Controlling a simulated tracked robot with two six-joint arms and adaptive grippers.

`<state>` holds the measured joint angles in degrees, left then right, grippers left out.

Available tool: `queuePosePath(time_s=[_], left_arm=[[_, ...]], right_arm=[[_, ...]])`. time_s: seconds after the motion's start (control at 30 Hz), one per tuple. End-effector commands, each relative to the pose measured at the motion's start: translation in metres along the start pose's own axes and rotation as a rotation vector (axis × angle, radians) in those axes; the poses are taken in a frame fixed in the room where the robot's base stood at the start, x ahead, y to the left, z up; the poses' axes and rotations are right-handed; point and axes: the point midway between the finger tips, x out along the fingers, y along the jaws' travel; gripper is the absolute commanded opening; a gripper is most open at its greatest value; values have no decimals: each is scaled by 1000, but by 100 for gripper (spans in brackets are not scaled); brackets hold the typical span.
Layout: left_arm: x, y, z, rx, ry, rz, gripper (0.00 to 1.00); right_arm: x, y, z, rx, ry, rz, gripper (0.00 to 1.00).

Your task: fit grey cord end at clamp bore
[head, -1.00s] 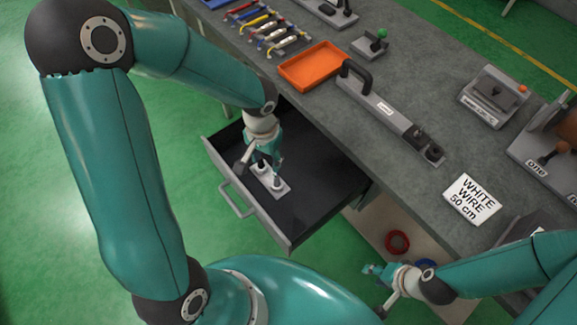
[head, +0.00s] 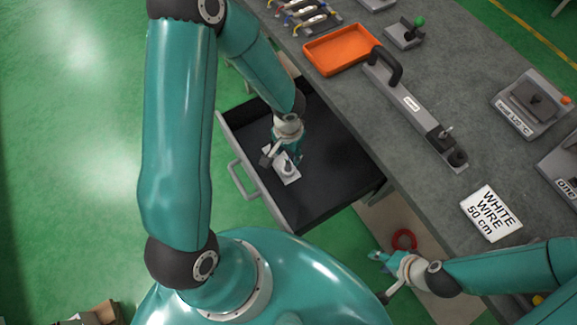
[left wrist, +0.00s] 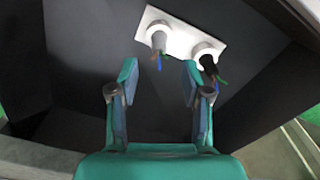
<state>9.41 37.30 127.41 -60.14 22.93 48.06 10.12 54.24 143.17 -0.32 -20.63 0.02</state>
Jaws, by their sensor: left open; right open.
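My left gripper (head: 277,162) is open and points down into the open drawer, over a white plate (head: 290,178). In the left wrist view my open left gripper (left wrist: 160,85) faces the plate (left wrist: 182,38), which has two round sockets. A light grey cord end (left wrist: 158,41) with coloured wire tips stands in one socket, ahead of the fingers' gap. A dark cord end (left wrist: 207,62) stands in the other, beyond the right finger. My right gripper (head: 379,277) is open and empty.
The drawer (head: 330,200) has walls around my left gripper. An orange tray (head: 340,48) and a white wire card (head: 491,212) lie on the bench. A red ring (head: 404,240) lies below the bench near my right gripper.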

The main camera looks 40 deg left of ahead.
Motion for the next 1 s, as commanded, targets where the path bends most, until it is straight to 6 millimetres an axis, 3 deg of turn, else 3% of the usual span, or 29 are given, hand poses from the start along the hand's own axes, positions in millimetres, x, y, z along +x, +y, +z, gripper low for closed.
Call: queuePosePath(time_s=[0.17, 0.5, 0.77, 0.8, 1.0], left_arm=[[11, 0, 1, 2, -2, -1, 48], [50, 1, 2, 1, -1, 0, 48], [53, 2, 2, 1, 1, 0, 48], [53, 2, 2, 1, 1, 0, 47], [53, 1, 2, 1, 0, 0, 13]], right_arm=[[1, 0, 0, 0, 0, 0, 41], [5, 2, 0, 0, 0, 0, 41], [5, 2, 0, 0, 0, 0, 41], [5, 2, 0, 0, 0, 0, 41], [5, 2, 0, 0, 0, 0, 41]])
